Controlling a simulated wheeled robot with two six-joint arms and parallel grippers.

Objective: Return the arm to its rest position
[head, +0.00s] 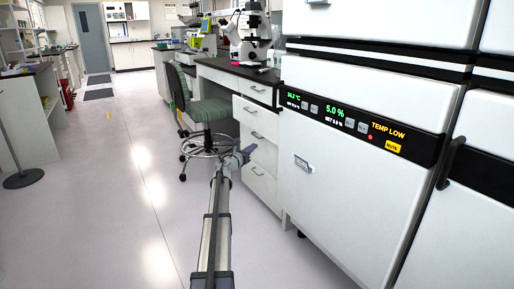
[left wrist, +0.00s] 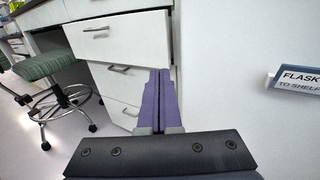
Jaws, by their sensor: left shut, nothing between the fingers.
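My left arm reaches forward from the bottom middle of the head view. Its gripper (head: 244,153) is at the far end, in front of the white drawers and beside the incubator. In the left wrist view the two purple fingers of the left gripper (left wrist: 158,72) lie together, shut and empty. They point toward the drawer cabinet (left wrist: 122,50). I cannot tell from these views whether they touch it. My right gripper is not in view.
A white incubator (head: 345,190) with a "TEMP LOW" display stands close on the right. A green stool (head: 208,110) is just beyond the gripper at left. A microscope (head: 250,40) stands on the bench. The floor (head: 100,200) at left is open.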

